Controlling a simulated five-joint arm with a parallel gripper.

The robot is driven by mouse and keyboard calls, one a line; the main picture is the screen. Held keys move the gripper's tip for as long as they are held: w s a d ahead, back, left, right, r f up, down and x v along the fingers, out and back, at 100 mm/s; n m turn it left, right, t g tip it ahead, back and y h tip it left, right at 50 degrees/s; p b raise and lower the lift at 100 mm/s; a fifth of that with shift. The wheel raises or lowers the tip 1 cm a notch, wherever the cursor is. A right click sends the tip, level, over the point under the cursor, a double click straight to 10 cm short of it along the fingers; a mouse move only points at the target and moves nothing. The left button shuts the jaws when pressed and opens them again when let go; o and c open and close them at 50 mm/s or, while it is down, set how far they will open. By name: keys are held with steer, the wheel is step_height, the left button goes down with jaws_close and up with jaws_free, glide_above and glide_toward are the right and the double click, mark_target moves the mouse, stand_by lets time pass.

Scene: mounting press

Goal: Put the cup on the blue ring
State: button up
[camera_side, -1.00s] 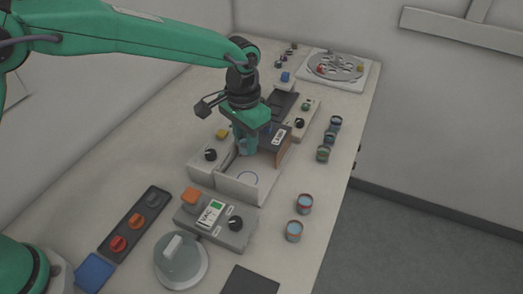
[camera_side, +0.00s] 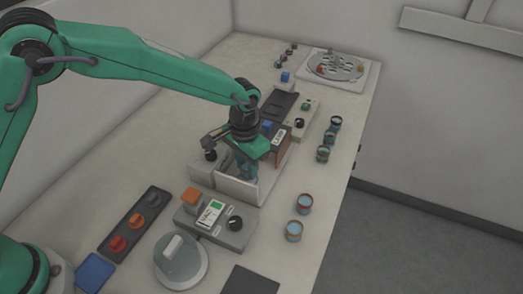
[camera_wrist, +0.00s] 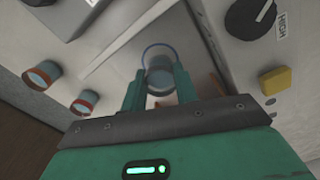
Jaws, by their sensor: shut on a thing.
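My gripper (camera_wrist: 160,88) is shut on a cup (camera_wrist: 159,80), one finger on each side of it. The blue ring (camera_wrist: 146,49) is a thin outline on the pale floor of the press bay; in the wrist view its far arc shows beyond the cup, and the cup overlaps its near part. I cannot tell whether the cup touches the floor. In the side view my gripper (camera_side: 247,170) is low inside the bay, behind the pale front wall (camera_side: 238,190). There the ring is hidden and the cup cannot be made out clearly.
Two cups, one (camera_side: 304,204) and another (camera_side: 294,231), stand right of the press; several more (camera_side: 323,154) stand farther back. A grey control box (camera_side: 215,220) is in front of the bay. A brown panel (camera_side: 283,150) stands close behind my gripper.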

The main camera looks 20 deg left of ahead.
steer(key=shift+f, duration=0.75)
steer(key=shift+f, duration=0.1)
steer(key=o, duration=0.9)
steer(key=shift+o, duration=0.2)
step_height(320, 180, up, 12)
steer(key=shift+r, duration=0.2)
